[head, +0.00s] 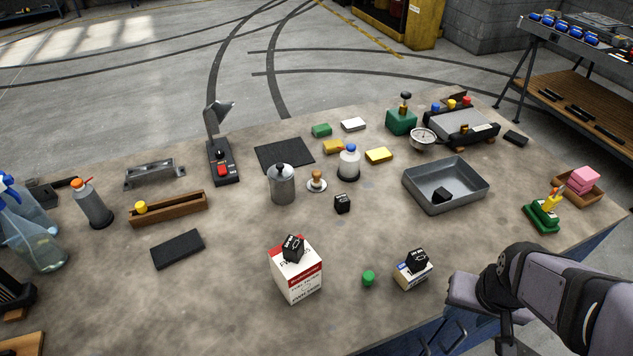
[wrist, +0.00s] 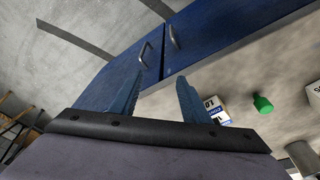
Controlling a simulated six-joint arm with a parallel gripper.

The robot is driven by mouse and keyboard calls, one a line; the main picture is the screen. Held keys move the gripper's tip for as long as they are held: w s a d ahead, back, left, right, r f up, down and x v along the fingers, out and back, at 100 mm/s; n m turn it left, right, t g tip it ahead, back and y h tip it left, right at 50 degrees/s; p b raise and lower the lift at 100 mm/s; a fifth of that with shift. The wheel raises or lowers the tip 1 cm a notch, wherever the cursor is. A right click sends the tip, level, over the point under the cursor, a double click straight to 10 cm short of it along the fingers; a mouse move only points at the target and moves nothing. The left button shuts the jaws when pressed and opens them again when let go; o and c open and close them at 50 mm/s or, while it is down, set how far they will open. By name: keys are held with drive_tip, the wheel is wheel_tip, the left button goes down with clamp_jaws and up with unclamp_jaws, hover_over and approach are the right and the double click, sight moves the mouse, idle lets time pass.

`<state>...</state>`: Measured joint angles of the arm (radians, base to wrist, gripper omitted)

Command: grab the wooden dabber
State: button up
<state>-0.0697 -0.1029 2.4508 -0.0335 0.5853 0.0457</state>
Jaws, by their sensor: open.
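A small wooden knob on a pale round base, which looks like the wooden dabber (head: 317,179), stands upright on the workbench (head: 220,300) near its middle in the head view. It is between a grey metal canister (head: 283,186) and a white bottle with a blue cap (head: 348,163). My gripper (wrist: 159,88) is open and empty, its two blue fingers apart in the wrist view. In the head view its body (head: 474,292) is at the front right edge of the bench, well away from the dabber. The dabber is not seen in the wrist view.
A black cube (head: 342,204) sits close in front of the dabber. Boxes topped with black cubes (head: 297,275) (head: 411,272) and a green cap (head: 368,278) stand nearer the front edge. A grey tray (head: 415,192) is to the right. Blue drawers with handles (wrist: 120,75) are below the gripper.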

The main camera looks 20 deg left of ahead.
drive_tip(key=w+a+r+t, duration=0.1)
drive_tip(key=w+a, duration=0.1)
drive_tip(key=w, duration=0.1)
drive_tip(key=w+a+r+t, duration=0.1)
drive_tip(key=w+a+r, duration=0.1)
drive_tip(key=w, duration=0.2)
drive_tip(key=w+a+r+n+t+y, duration=0.1)
drive_tip(key=w+a, duration=0.1)
drive_tip(key=w, duration=0.2)
drive_tip(key=shift+w+r+t+b, duration=0.15)
drive_tip(key=shift+r+t+b, duration=0.15)
drive_tip(key=shift+t, duration=0.1)
drive_tip(key=w+a+r+n+t+y, duration=0.1)
drive_tip(key=w+a+r+t, duration=0.15)
drive_tip(key=w+a, duration=0.3)
drive_tip(key=n+t+y+p, duration=0.2)
drive_tip(key=n+t+y, duration=0.15)
drive_tip(key=y, duration=0.25)
approach(317, 177)
drive_tip(key=shift+n+g, duration=0.3)
drive_tip(key=shift+n, duration=0.05)
drive_tip(key=x, duration=0.4)
drive_tip(key=shift+r, duration=0.15)
drive_tip(key=shift+p+x, duration=1.5)
drive_tip(key=shift+x, duration=2.25)
drive_tip(key=shift+w+d, duration=0.1)
clamp_jaws()
